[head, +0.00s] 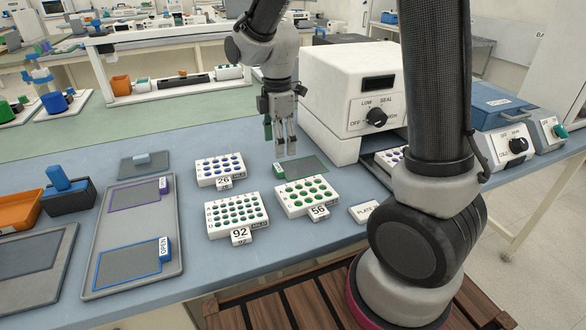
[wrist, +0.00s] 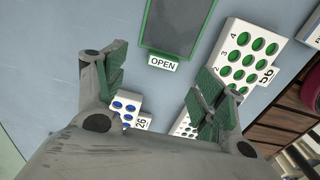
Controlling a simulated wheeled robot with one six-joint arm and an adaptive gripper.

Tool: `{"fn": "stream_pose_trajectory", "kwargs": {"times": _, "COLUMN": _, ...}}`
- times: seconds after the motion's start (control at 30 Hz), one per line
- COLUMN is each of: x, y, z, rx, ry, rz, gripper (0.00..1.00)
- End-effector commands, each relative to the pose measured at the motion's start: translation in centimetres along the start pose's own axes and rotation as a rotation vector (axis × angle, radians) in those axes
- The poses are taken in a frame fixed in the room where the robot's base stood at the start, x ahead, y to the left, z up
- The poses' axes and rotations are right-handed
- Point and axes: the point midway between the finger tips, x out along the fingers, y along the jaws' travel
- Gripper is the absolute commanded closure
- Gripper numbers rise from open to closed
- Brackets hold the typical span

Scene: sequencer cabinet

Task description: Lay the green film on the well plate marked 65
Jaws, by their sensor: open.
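The green film (head: 306,167) is a dark sheet with a green edge, lying flat on the bench. Its white tab reads OPEN in the wrist view, where the film (wrist: 175,27) is cut off at the top. My gripper (head: 286,154) is open and empty, pointing down above the film's tab end. Its spread fingers (wrist: 155,78) show below the tab in the wrist view. A well plate with green wells (head: 308,194) is just in front of the film. Its label (wrist: 265,77) looks like 56 in the wrist view. I see no label that clearly reads 65.
Plates marked 26 (head: 219,170) and 92 (head: 236,214) are left of the green-well plate. A grey tray (head: 137,205) holds purple-edged and blue-edged films. A PLATE sign (head: 365,211) sits near the front edge.

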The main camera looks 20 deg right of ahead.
Motion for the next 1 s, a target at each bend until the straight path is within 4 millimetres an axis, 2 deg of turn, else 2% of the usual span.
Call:
{"fn": "stream_pose_trajectory", "kwargs": {"times": 0.43, "x": 6.2, "y": -0.8, "z": -0.2, "rx": 0.003, "ry": -0.001, "rz": -0.004, "gripper": 0.3}}
{"fn": "stream_pose_trajectory", "kwargs": {"times": 0.73, "x": 7.0, "y": -0.8, "z": -0.2, "rx": 0.003, "ry": 0.0, "rz": 0.0, "gripper": 0.3}}
{"fn": "stream_pose_trajectory", "kwargs": {"times": 0.77, "x": 7.0, "y": -0.8, "z": -0.2, "rx": 0.003, "ry": 0.0, "rz": 0.0, "gripper": 0.32}}
{"fn": "stream_pose_trajectory", "kwargs": {"times": 0.97, "x": 6.9, "y": -0.8, "z": -0.2, "rx": 0.004, "ry": 0.0, "rz": -0.001, "gripper": 0.65}}
{"fn": "stream_pose_trajectory", "kwargs": {"times": 1.0, "x": 6.9, "y": -0.8, "z": -0.2, "rx": 0.004, "ry": 0.0, "rz": 0.0, "gripper": 0.66}}
